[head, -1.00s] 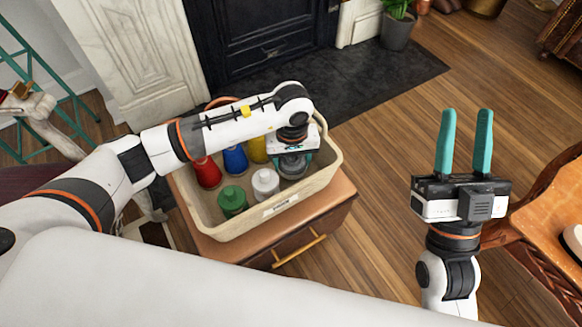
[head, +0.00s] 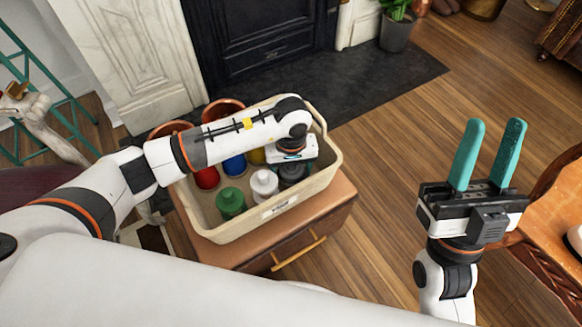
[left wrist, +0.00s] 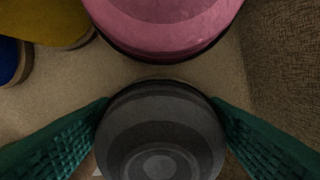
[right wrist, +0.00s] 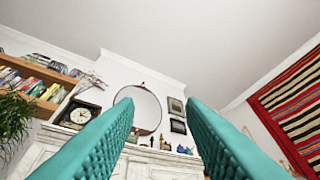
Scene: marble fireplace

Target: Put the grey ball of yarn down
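The grey ball of yarn (left wrist: 160,135), seen from above as a dark cone-like spool, sits between the two teal fingers of my left gripper (head: 292,162), which touch its sides. In the head view the grey yarn (head: 293,174) shows only partly, low inside the beige basket (head: 316,187) at its right end. The gripper hides its top; its underside is hidden, so I cannot tell if it rests on the basket floor. My right gripper (head: 488,155) is open and empty, raised over the floor at the right, fingers pointing up.
The basket also holds green (head: 230,203), white (head: 264,184), red (head: 206,177), blue (head: 235,164) and yellow yarn, and pink yarn (left wrist: 163,25) close to the grey. It stands on a small brown cabinet (head: 335,215). A wooden chair (head: 560,215) stands at the right.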

